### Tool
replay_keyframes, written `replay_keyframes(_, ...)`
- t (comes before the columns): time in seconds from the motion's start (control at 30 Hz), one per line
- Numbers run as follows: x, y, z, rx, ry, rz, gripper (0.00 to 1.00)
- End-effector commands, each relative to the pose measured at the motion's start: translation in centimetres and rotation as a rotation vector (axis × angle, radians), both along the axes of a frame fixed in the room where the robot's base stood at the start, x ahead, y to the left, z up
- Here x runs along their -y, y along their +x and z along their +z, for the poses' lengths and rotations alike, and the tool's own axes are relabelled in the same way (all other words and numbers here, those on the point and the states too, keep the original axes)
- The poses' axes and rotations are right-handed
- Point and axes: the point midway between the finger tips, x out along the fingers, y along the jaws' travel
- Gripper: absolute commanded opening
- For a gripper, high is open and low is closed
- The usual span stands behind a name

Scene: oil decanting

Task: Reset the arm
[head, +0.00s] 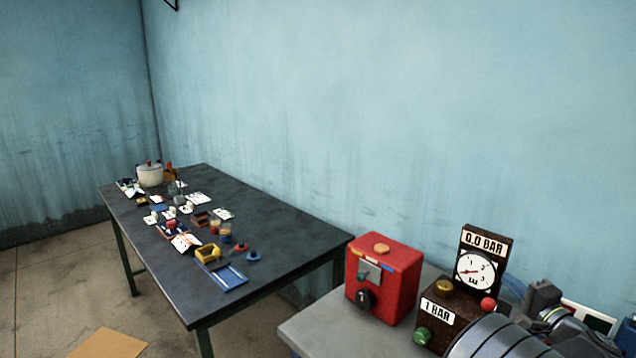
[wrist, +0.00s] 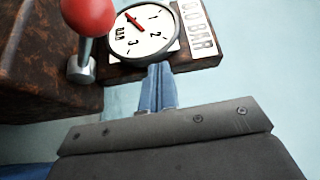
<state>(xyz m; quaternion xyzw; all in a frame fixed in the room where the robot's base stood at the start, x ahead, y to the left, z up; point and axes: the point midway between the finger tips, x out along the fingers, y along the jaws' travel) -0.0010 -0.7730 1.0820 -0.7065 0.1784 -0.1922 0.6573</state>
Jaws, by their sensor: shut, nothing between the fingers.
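My gripper (wrist: 157,75) shows in the wrist view with its two blue fingers together and nothing between them. Its tips are near the lower edge of the pressure gauge (wrist: 145,30); I cannot tell whether they touch. In the head view my arm is at the lower right, and its fingers cannot be made out there. The gauge (head: 475,270) has a white dial and a "0.0 BAR" label. It stands on a brown box (head: 440,312) marked "1 BAR", with a green knob (head: 422,336). A red ball-topped lever (wrist: 88,18) is left of the fingers in the wrist view.
A red box (head: 383,282) with a black dial stands on the grey bench (head: 318,328), left of the brown box. A dark table (head: 290,236) farther left holds a white pot (head: 150,175), cards, small trays and jars. A blue wall is behind.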

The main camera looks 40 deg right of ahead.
Motion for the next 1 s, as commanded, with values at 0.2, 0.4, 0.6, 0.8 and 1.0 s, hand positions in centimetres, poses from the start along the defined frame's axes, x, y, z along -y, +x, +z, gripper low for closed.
replay_keyframes(0.2,1.0,-0.1,-0.4,-0.002,0.139,0.001,0.00)
replay_keyframes(0.4,2.0,-0.1,-0.7,-0.003,0.262,0.000,0.00)
replay_keyframes(0.6,0.0,-3.7,-0.4,0.000,0.272,-0.002,0.00)
replay_keyframes(0.8,-1.8,-6.7,0.0,0.000,0.270,-0.002,0.00)
replay_keyframes(1.0,-2.8,-8.4,0.2,0.000,0.270,0.000,0.00)
